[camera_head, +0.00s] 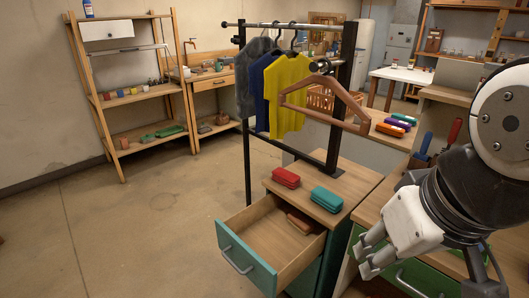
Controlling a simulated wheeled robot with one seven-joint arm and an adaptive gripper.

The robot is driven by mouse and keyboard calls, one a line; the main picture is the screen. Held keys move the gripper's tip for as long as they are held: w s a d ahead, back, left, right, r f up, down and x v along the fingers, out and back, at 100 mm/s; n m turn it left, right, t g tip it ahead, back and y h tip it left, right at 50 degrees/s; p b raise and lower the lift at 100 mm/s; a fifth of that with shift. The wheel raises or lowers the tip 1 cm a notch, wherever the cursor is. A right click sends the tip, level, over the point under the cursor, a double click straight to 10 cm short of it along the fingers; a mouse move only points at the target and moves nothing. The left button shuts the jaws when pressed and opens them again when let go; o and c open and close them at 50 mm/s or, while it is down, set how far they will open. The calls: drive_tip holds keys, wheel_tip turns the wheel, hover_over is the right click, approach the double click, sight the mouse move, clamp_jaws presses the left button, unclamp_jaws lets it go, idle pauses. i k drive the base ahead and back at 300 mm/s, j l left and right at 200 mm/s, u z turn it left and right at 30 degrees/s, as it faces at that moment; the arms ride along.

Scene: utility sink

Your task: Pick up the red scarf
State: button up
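A red, rounded bundle (286,178) lies on the wooden top of the teal cabinet, near its left edge; it is the red thing that best fits the scarf, though I cannot make out cloth. A similar teal-green bundle (326,199) lies to its right. My gripper (363,258) is at the lower right, in front of and to the right of the cabinet.
The cabinet's drawer (247,262) is pulled open, with a brownish item (300,222) inside. Behind stands a black rack with hanging clothes (288,95) and a wooden hanger (325,104). Coloured bundles (397,123) lie on a bench at right. The floor at left is clear.

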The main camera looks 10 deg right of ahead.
sight(284, 177)
drive_tip(key=i+l, duration=0.15)
drive_tip(key=i, duration=0.35)
drive_tip(key=i+l, duration=0.2)
drive_tip(key=i, duration=0.25)
drive_tip(key=j+u, duration=0.05)
